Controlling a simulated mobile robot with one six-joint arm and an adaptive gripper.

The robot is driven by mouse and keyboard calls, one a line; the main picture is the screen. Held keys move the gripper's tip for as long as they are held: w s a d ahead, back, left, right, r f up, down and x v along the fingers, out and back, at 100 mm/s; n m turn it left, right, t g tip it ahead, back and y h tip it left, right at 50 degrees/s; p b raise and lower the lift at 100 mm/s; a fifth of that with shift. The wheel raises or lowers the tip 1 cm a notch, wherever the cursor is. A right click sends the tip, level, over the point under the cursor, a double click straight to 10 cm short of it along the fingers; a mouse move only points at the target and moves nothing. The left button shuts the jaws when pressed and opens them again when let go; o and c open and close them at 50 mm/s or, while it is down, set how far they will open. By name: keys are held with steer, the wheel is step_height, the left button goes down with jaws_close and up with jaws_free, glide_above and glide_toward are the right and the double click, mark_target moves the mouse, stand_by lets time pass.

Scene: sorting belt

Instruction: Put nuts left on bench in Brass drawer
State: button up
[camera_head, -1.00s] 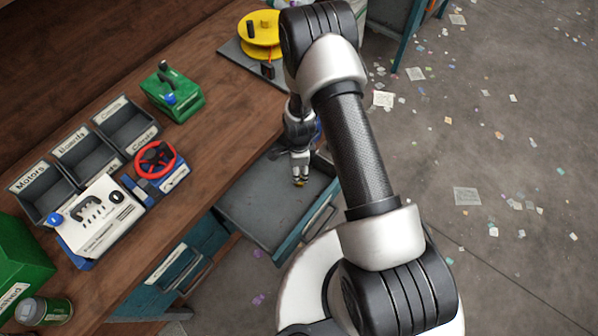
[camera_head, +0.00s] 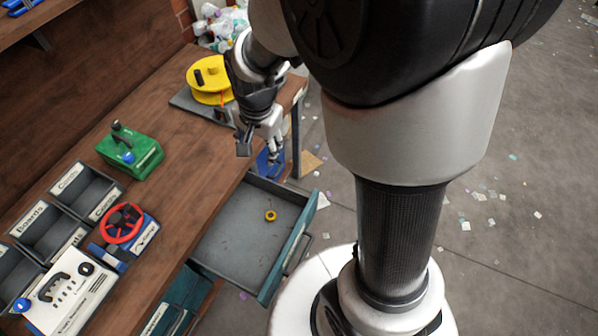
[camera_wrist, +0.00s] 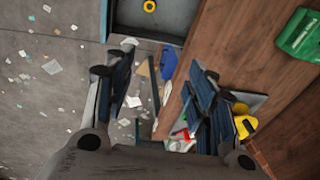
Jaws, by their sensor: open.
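A single yellow nut (camera_head: 270,215) lies on the floor of the open grey drawer (camera_head: 228,246), towards its right side. It also shows at the top of the wrist view (camera_wrist: 150,6). The drawer is pulled out from under the wooden bench (camera_head: 190,165); no label on it is readable. My gripper (camera_head: 273,156) is open and empty, above and beyond the drawer near the bench's far right corner. In the wrist view my gripper (camera_wrist: 160,95) has its fingers wide apart with nothing between them. I see no loose nut on the visible bench top.
On the bench stand a green box (camera_head: 130,152), a yellow spool (camera_head: 208,78) on a dark plate, a red-wheeled device (camera_head: 122,222), a white-topped device (camera_head: 68,298) and labelled grey bins (camera_head: 85,190). Paper scraps litter the floor. The bench middle is clear.

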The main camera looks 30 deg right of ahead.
steer(key=s+r+n+t, duration=0.2)
steer(key=s+r+n, duration=0.8)
steer(key=s+r, duration=0.4)
steer(key=s, duration=0.5)
steer(key=shift+s+n, duration=0.15)
steer(key=shift+n, duration=0.15)
steer(key=shift+r, duration=0.1)
